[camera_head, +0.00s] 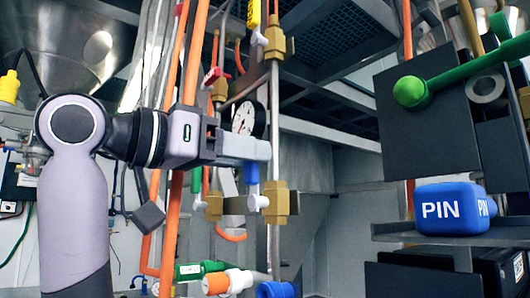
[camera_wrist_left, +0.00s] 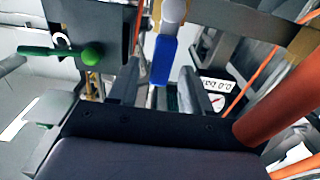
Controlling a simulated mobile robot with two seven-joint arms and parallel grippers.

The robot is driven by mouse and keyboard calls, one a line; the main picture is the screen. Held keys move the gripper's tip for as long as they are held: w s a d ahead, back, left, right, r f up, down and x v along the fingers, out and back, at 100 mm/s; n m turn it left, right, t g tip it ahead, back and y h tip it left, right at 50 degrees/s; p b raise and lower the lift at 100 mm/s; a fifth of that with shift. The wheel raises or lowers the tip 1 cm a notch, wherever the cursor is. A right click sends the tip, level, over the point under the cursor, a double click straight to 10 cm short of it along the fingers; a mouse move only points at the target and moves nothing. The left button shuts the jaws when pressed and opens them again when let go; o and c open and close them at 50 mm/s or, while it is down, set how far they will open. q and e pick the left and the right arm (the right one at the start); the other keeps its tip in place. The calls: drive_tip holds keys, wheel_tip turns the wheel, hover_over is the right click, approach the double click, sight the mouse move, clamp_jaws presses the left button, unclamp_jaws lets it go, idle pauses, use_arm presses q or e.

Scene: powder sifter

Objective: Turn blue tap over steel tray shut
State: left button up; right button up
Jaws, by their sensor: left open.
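The blue tap handle (camera_head: 251,172) hangs just under my left gripper's fingers, above a white knob on a brass valve (camera_head: 279,203) on a vertical steel pipe. My left gripper (camera_head: 262,150) reaches in from the left, level with the pipe. In the left wrist view the blue handle (camera_wrist_left: 162,60) runs up to a pale round knob and appears between the two open fingers (camera_wrist_left: 157,85). I cannot tell whether either finger touches it. No steel tray can be made out for sure. My right gripper is not in view.
A round dial gauge (camera_head: 243,118) sits just behind my gripper. Orange pipes (camera_head: 173,220) run close to my left wrist. A green ball-ended lever (camera_head: 410,92) and a blue PIN block (camera_head: 450,209) are at right. Green, orange and blue fittings (camera_head: 230,282) lie below.

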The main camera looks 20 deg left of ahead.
use_arm(q)
drive_tip(key=x, duration=0.3)
drive_tip(key=shift+w+d+p, duration=0.25)
drive_tip(key=shift+w+p, duration=0.05)
drive_tip(key=shift+p, duration=0.05)
clamp_jaws()
